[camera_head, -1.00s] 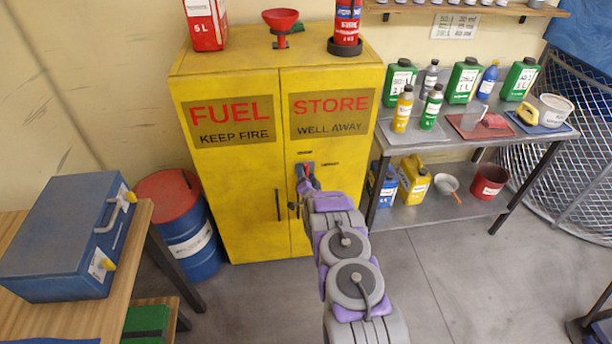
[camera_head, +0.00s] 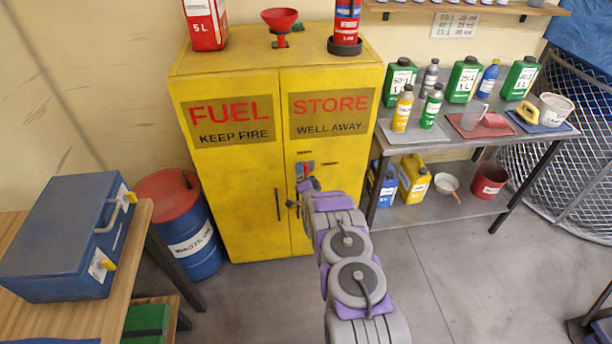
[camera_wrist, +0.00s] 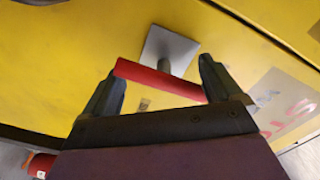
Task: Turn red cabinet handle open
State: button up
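The yellow fuel cabinet (camera_head: 235,190) stands against the wall with both doors shut. Its red handle (camera_head: 308,170) is on the right door, near the seam, on a grey plate; part of it is hidden by my arm in the head view. In the wrist view the red handle (camera_wrist: 160,80) crosses the space between my fingertips, in front of the grey square plate (camera_wrist: 170,49). My gripper (camera_wrist: 163,78) is open, with one finger near each end of the handle. I cannot tell whether either finger touches it. In the head view my gripper (camera_head: 302,192) is at the right door, close to the handle.
A blue drum with a red lid (camera_head: 188,225) stands left of the cabinet. A metal table (camera_head: 470,150) with bottles and cans stands close on its right. A blue case (camera_head: 65,240) sits on a wooden bench at left. The floor (camera_head: 440,270) in front is clear.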

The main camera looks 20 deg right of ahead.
jog(key=shift+o, duration=0.6)
jog(key=p+v, duration=0.3)
jog(key=v, duration=1.4)
jog(key=shift+s, duration=0.2)
jog(key=shift+w+r, duration=0.1)
